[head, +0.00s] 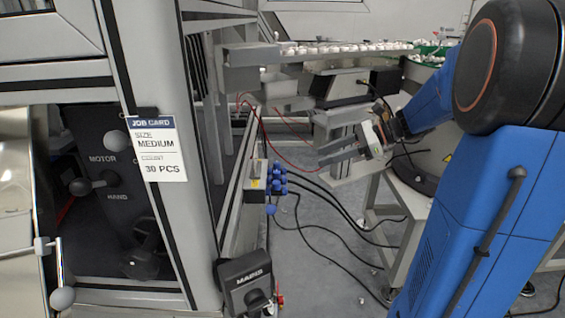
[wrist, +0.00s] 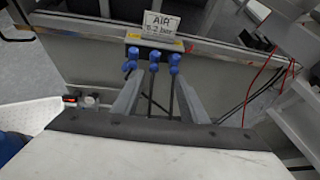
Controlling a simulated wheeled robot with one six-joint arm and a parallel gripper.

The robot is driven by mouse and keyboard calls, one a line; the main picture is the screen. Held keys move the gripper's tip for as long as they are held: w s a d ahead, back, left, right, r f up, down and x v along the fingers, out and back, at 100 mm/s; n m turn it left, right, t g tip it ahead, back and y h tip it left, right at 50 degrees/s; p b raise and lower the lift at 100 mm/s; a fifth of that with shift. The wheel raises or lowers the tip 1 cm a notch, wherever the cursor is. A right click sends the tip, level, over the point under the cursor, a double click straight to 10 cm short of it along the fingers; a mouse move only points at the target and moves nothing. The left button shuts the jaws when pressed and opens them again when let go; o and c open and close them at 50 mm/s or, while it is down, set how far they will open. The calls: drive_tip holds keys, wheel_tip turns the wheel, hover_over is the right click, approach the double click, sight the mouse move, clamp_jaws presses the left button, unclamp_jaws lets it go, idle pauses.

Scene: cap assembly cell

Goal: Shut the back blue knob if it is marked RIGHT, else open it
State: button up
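The back blue knob (head: 277,167) is the farthest one in the head view and appears to be the right-hand one in the wrist view (wrist: 174,60). Smaller blue parts and dark hoses hang below the knobs. I cannot read any RIGHT mark on or beside them. My gripper (head: 322,156) is to the right of the block, apart from it. In the wrist view its fingers (wrist: 158,88) are spread and empty, with the knobs beyond the gap.
An AIR sign (wrist: 160,24) reading about 6.2 bar stands above the block. Red cables (head: 290,150) and black hoses (head: 345,225) run near the knobs. A job card (head: 156,150) reads MEDIUM, 30 PCS. A dark box (head: 245,280) juts out at the front.

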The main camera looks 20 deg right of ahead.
sight(277, 162)
drive_tip(key=shift+m+t+y, duration=0.4)
drive_tip(key=shift+m+t, duration=0.1)
drive_tip(key=shift+m, duration=0.3)
drive_tip(key=w+x, duration=0.1)
drive_tip(key=x, duration=0.4)
drive_tip(key=w+d+x, duration=0.1)
drive_tip(key=x, duration=0.4)
drive_tip(key=w+x, duration=0.1)
drive_tip(key=x, duration=0.4)
drive_tip(key=shift+w+d+f, duration=0.1)
drive_tip(key=shift+w, duration=0.05)
clamp_jaws()
